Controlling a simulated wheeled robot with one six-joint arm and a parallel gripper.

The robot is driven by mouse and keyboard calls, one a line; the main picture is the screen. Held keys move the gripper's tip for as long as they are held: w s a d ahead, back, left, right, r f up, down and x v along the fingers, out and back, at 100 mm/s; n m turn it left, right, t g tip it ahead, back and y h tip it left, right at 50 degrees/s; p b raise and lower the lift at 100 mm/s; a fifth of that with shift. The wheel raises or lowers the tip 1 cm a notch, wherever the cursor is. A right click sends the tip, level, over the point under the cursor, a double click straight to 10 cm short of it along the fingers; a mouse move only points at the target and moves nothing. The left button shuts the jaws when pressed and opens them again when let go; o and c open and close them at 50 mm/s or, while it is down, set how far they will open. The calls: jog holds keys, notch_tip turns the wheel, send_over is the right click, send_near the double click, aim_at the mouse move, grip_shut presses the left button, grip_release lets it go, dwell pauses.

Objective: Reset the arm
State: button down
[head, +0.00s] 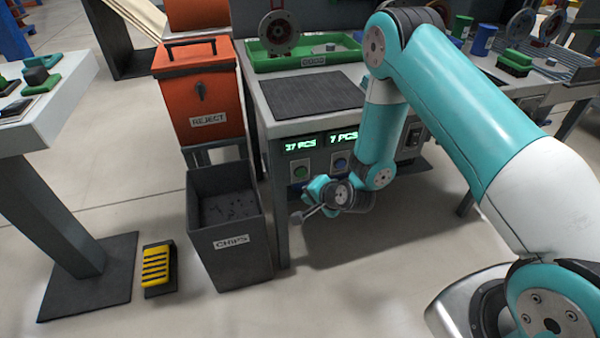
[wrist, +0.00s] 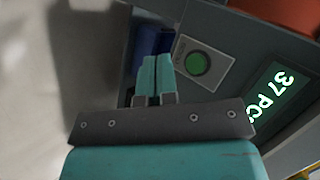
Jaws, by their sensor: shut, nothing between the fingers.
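My arm reaches in from the right in the head view and bends down in front of the workbench (head: 312,127). My gripper (head: 300,216) hangs low near the bench's front left leg, above and right of the grey chips bin. In the wrist view my gripper (wrist: 151,62) shows its two teal fingers pressed together with nothing between them. The green button (wrist: 197,63) on the bench front lies just right of the fingertips there. It also shows in the head view (head: 300,172), above the gripper.
The chips bin (head: 232,243) stands on the floor left of my gripper. The orange reject box (head: 200,95) is behind it. A green tray (head: 305,62) and a dark mat (head: 312,94) lie on the bench. A yellow-topped pedal (head: 157,268) is on the floor. Floor in front is clear.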

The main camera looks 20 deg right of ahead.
jog(key=s+a+r+n+g+y, duration=0.15)
jog(key=s+a+r+n, duration=0.3)
jog(key=r, duration=0.65)
jog(key=s+a+r+n+g+y, duration=0.1)
jog(key=s+a+r+n+g, duration=0.3)
jog(key=r, duration=0.7)
jog(key=s+d+r+n+g+h, duration=0.1)
jog(key=s+d+r+n+g, duration=0.1)
jog(key=s+r+n, duration=0.6)
jog(key=s+d+r+n+g+h, duration=0.15)
jog(key=s+r, duration=0.25)
jog(key=s, duration=0.8)
notch_tip(320, 180, up, 14)
jog(key=p, duration=1.4)
jog(key=shift+d, duration=0.3)
jog(key=shift+s, duration=0.1)
